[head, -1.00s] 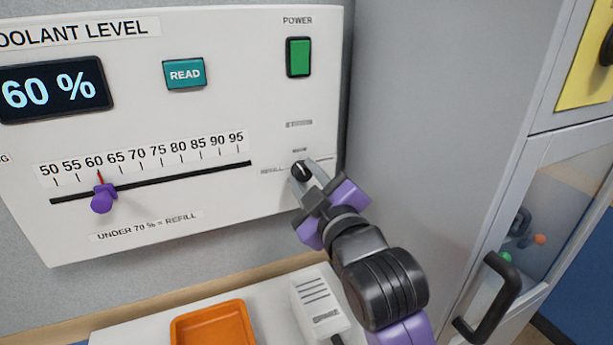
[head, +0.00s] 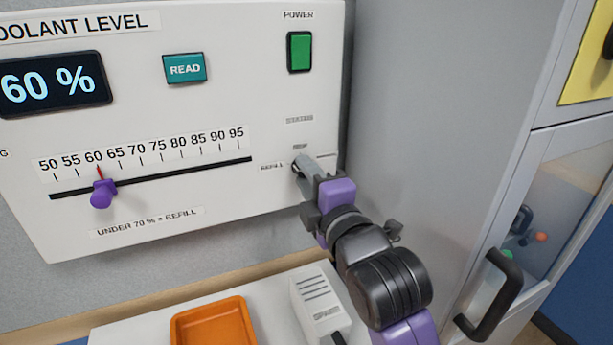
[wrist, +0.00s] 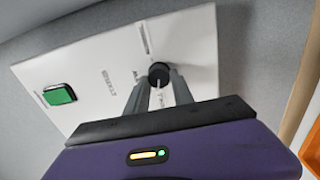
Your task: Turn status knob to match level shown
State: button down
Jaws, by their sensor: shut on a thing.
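The status knob is a small black knob at the lower right of the white panel (head: 230,100), mostly hidden behind my fingers in the head view. It shows as a dark round knob (wrist: 158,73) in the wrist view, with a light pointer line. My gripper (head: 302,168) is shut on the knob, one finger on each side (wrist: 158,92). A "REFILL" label (head: 271,167) sits left of the knob, and a blurred label lies above it. The display (head: 52,84) reads 60 %. The purple slider (head: 103,193) stands at 60 on the scale. A printed line reads "UNDER 70 % = REFILL" (head: 148,221).
A teal READ button (head: 185,69) and a green POWER switch (head: 299,52) are on the panel. Below are an orange tray (head: 213,322) and a white "SPARE" device (head: 318,305). A grey cabinet with a black handle (head: 490,293) stands close on the right.

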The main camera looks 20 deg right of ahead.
jog(key=shift+n, duration=0.4)
jog(key=c, duration=1.1)
grip_release()
jog(key=s+b, duration=0.1)
jog(key=s, duration=0.6)
jog(key=shift+s+f+b, duration=0.2)
jog(key=shift+s+b, duration=0.2)
